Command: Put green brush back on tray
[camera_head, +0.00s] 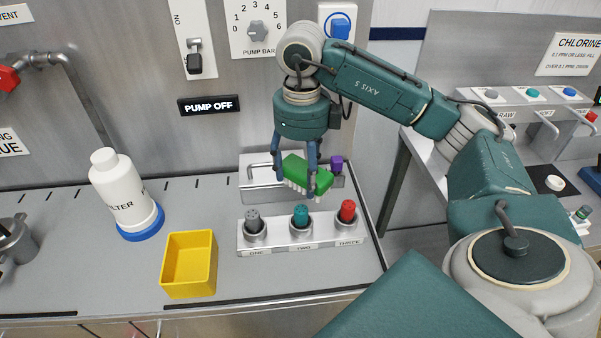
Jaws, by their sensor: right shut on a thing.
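The green brush (294,168) is in the grip of my right gripper (296,179), which is shut on it. The brush's pale bristles face down, and it is held above the counter, behind the labelled rack. A grey metal tray-like block with a handle (254,193) stands behind the gripper, and the brush and fingers partly hide it. I cannot tell whether the brush touches it. My left gripper is not in view.
A rack (285,247) holds grey, teal and red plugs in front of the gripper. A yellow bin (189,264) and a white filter bottle (123,194) stand to the left. A purple knob (336,162) is close right of the brush. Counter between bottle and rack is partly free.

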